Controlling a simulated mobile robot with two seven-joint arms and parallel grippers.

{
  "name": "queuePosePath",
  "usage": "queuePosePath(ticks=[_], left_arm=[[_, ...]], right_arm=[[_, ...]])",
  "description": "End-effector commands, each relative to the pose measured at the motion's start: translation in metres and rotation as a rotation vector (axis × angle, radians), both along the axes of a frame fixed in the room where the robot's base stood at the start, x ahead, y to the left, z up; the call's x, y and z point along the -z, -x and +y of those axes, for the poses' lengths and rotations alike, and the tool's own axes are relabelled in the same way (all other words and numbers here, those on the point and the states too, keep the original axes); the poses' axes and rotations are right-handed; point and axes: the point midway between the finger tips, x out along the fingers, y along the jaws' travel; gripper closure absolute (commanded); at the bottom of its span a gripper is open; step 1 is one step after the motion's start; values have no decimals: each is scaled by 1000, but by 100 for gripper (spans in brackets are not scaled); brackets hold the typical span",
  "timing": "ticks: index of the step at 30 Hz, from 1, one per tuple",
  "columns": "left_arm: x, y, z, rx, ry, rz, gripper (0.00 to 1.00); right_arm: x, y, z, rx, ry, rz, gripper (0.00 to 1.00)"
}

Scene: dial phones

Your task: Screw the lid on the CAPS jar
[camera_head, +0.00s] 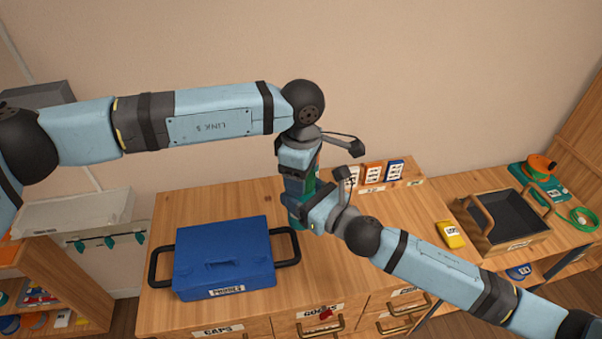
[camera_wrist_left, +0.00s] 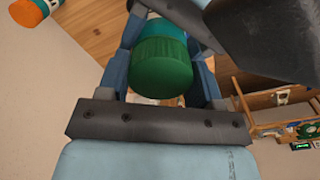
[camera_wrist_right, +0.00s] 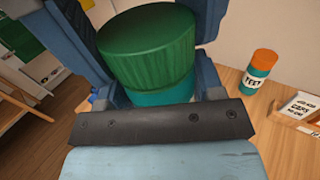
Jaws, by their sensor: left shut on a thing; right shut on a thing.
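The jar has a teal body (camera_wrist_right: 168,92) and a ribbed green lid (camera_wrist_right: 148,45), close together in the right wrist view. In the left wrist view the green lid (camera_wrist_left: 161,68) sits between my left fingers, with the teal body behind it. My left gripper (camera_head: 299,185) comes down from above and is shut on the lid. My right gripper (camera_head: 303,214) is shut on the jar body from the side. The grippers hide most of the jar in the head view. Its label does not show, and I cannot tell how tightly the lid is seated.
A blue lidded case (camera_head: 222,258) with black handles stands left on the wooden table. An orange-capped jar labelled FEET (camera_wrist_right: 258,74) stands behind. Small label cards (camera_head: 374,172) line the back. A yellow device (camera_head: 450,234) and a dark tray (camera_head: 506,222) are at right.

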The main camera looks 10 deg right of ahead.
Motion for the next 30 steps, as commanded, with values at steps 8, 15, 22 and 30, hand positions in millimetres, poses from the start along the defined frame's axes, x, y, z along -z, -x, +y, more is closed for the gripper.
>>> queuePosePath(ticks=[8, 15, 22, 30], left_arm=[[0, -1, 0, -4, 0, -1, 15], [-7, -1, 0, -4, 1, -2, 15], [-37, -1, 0, -5, 1, -3, 15], [-46, 0, 0, -5, 0, -1, 15]], right_arm=[[-1, 0, 0, 0, -1, -1, 100], [-1, 0, 0, 0, -1, -1, 100], [-1, 0, 0, 0, -1, -1, 100], [-1, 0, 0, 0, -1, -1, 100]])
